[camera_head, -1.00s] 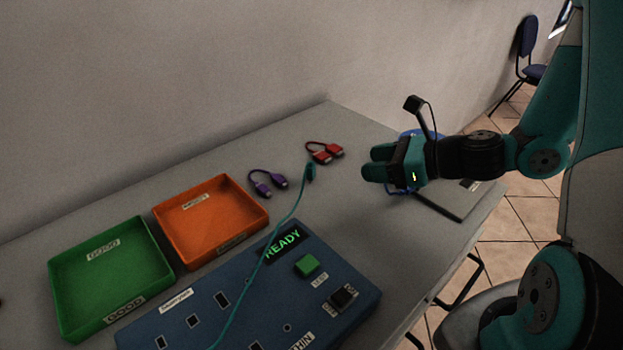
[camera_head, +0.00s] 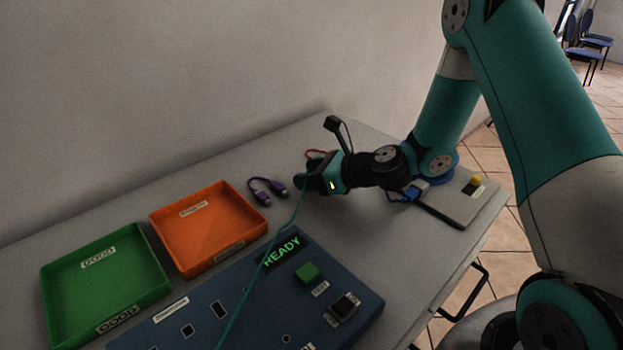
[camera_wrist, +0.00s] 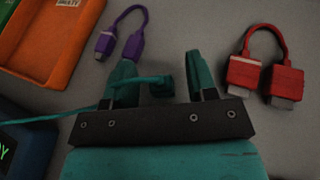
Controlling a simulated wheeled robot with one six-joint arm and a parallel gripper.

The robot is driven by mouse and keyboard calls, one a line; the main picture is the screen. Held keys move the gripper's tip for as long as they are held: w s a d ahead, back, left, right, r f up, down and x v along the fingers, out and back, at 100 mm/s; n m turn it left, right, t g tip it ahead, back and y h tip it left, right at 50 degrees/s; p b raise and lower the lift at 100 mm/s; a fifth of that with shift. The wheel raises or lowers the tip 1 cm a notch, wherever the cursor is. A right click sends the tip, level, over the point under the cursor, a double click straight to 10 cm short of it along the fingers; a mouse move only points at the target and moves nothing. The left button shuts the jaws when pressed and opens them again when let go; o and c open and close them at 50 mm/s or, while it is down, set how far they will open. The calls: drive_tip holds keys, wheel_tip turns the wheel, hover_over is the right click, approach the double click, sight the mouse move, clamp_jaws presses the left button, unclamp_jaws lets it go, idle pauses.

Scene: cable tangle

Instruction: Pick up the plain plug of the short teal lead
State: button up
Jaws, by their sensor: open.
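The teal lead (camera_head: 262,264) runs from the blue test box up toward my gripper in the head view. The lead's cord (camera_wrist: 50,117) comes in from the left and crosses at the left finger. My gripper (camera_wrist: 160,72) is open around the plug, low over the table. In the head view my gripper (camera_head: 301,183) hides the plug.
A purple lead (camera_head: 266,191) lies just left of my gripper, and a red lead (camera_wrist: 262,72) lies to the right. The orange tray (camera_head: 208,228), green tray (camera_head: 104,285) and blue test box (camera_head: 335,285) reading READY stand nearer. A grey device (camera_head: 452,203) is at right.

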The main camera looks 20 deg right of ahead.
drive_tip(key=shift+x, duration=0.8)
clamp_jaws()
wheel_tip(320, 180, up, 20)
drive_tip(key=p, duration=0.4)
